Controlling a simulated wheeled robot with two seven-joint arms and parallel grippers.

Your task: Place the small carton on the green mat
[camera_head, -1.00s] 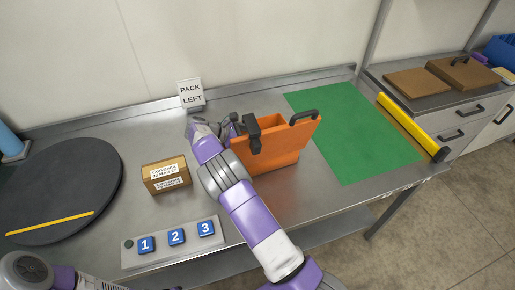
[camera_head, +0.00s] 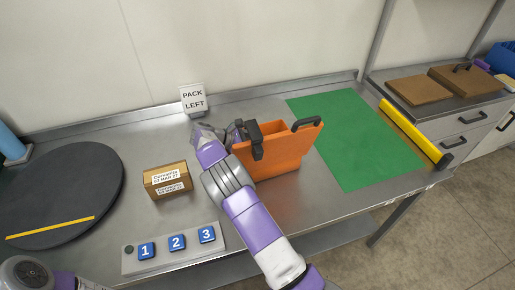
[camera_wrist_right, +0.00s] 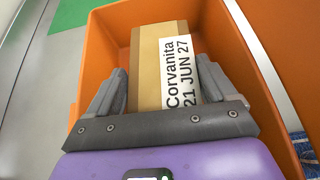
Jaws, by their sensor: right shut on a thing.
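A brown carton (camera_wrist_right: 149,62) with a white label reading "Corvanita 21 JUN 27" is inside the orange bin (camera_head: 272,160), seen from above in the right wrist view. My right gripper (camera_wrist_right: 160,90) is shut on this carton, one dark finger on each side, with the bin walls around it. In the head view my right gripper (camera_head: 236,135) is at the bin's left end, and the held carton is hidden. Another small brown carton (camera_head: 167,180), with two white labels, stands on the steel table to the left. The green mat (camera_head: 355,135) lies bare right of the bin. My left gripper is out of view.
The bin has black handles (camera_head: 308,124). A yellow bar (camera_head: 415,132) runs along the mat's right side. A dark round plate (camera_head: 60,190) with a yellow stripe is at left.

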